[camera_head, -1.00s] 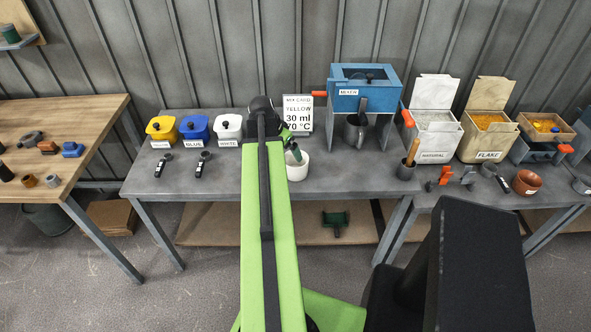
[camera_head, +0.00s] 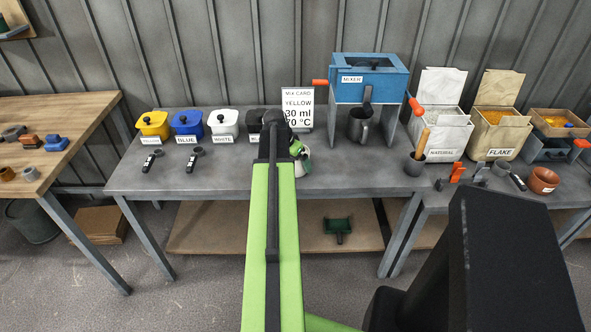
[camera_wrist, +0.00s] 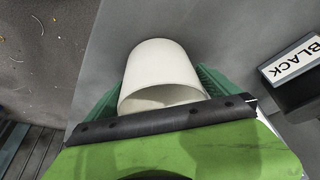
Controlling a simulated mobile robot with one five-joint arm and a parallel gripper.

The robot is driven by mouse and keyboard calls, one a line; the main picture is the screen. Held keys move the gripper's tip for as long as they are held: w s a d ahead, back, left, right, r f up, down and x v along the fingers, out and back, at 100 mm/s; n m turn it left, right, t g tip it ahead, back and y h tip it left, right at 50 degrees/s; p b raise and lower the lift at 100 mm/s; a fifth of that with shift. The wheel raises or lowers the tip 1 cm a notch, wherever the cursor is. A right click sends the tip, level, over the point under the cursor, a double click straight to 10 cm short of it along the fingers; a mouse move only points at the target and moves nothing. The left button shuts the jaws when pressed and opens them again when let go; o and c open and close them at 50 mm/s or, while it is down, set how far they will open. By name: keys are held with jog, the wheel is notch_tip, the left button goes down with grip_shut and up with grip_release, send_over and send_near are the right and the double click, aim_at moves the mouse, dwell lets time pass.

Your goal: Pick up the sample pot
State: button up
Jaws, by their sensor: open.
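The sample pot, seemingly the plain white cylindrical pot (camera_wrist: 160,75), stands on the grey bench. In the wrist view it lies between the two green fingers of my gripper (camera_wrist: 158,88), its rim toward the palm. The fingers are open, one on each side; I cannot tell whether either touches it. In the head view the white pot (camera_head: 304,166) is partly hidden by my gripper (camera_head: 299,152), in front of the mix card (camera_head: 298,108).
A black lidded tub (camera_wrist: 300,80) is close beside the gripper. White (camera_head: 224,125), blue (camera_head: 187,125) and yellow (camera_head: 153,125) tubs stand left. The blue mixer (camera_head: 368,80) and a dark cup with a wooden handle (camera_head: 416,165) stand right. Bare bench lies between pot and cup.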

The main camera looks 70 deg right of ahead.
jog(key=shift+d+f, duration=0.2)
jog(key=shift+f, duration=0.5)
jog(key=shift+s+r, duration=0.1)
jog(key=shift+r, duration=0.1)
jog(key=c, duration=1.1)
jog(key=shift+o, duration=0.2)
jog(key=shift+r, duration=0.15)
jog(key=shift+r+p, duration=0.3)
jog(key=shift+p, duration=0.2)
notch_tip(320, 180, up, 4)
jog(key=p, duration=0.3)
jog(key=shift+f+p, duration=0.15)
jog(key=shift+p, duration=0.2)
jog(key=s+a+r+p, duration=0.6)
jog(key=s+a, duration=0.1)
jog(key=s, duration=0.2)
jog(key=shift+a+r, duration=0.2)
jog(key=shift+a, duration=0.05)
